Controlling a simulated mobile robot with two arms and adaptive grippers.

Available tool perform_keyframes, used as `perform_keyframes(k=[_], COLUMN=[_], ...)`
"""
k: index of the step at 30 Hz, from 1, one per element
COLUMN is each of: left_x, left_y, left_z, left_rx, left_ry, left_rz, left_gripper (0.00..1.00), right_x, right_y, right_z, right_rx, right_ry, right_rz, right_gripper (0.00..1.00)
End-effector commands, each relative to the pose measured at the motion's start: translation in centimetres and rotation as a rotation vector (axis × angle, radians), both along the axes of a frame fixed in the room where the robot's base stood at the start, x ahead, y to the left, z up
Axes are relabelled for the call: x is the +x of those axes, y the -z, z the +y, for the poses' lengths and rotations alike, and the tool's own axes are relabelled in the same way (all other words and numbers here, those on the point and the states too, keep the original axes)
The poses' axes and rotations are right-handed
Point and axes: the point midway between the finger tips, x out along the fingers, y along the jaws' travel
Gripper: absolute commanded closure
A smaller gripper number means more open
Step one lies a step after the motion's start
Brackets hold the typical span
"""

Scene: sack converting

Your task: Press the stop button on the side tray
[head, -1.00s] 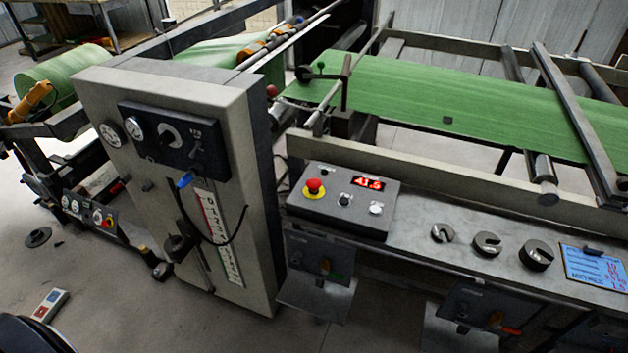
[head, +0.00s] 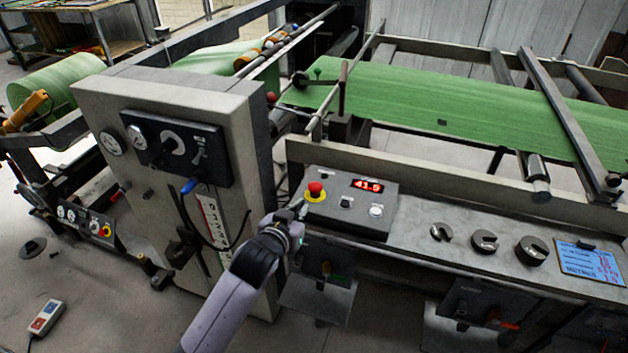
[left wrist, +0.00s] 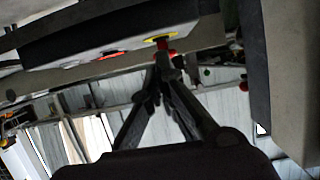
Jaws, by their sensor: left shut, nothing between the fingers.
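The stop button (head: 316,189) is a red mushroom head on a yellow ring, at the left end of a dark control box on the side tray (head: 410,240). In the left wrist view the button (left wrist: 164,44) shows close to the fingertips. My left gripper (head: 297,209) is shut and empty, just left of and in front of the button in the head view. In the left wrist view its closed fingertips (left wrist: 166,62) appear right by the red head; I cannot tell whether they touch. My right gripper is not in view.
The control box also carries a lit red display (head: 367,185) and two small knobs. Several slotted dark weights (head: 485,241) and a blue screen (head: 588,262) are farther right on the tray. A tall grey cabinet (head: 222,110) stands close left of my gripper.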

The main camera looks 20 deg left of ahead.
Motion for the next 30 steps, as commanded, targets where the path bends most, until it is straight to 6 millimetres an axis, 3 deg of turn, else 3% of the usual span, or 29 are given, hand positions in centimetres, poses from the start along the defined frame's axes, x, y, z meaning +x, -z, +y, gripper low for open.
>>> perform_keyframes(k=[1,3,6,8,14,26,30], left_x=[0.0,-0.2,-0.4,-0.3,2.1,9.4,9.1], left_y=[-3.0,-5.7,-7.7,-8.1,-7.6,-5.8,-3.3], left_z=[-0.1,-0.2,-0.2,-0.3,-0.3,-0.6,-0.7], left_rx=[-0.009,-0.019,-0.027,-0.029,-0.029,-0.030,-0.030], left_ry=[-0.001,-0.004,-0.006,-0.006,-0.006,-0.005,-0.006], left_rz=[-0.048,-0.088,-0.120,-0.126,-0.126,-0.126,-0.122], left_gripper=[1.00,1.00,1.00,1.00,1.00,1.00,1.00], right_x=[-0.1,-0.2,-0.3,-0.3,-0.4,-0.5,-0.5], right_y=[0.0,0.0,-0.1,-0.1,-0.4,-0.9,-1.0], right_z=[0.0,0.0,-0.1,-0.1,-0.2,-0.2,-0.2], right_rx=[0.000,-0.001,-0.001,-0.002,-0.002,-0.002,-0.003], right_ry=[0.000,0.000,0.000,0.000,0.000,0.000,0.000], right_rz=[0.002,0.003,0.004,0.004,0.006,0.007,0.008], right_gripper=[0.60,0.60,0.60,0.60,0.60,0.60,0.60])
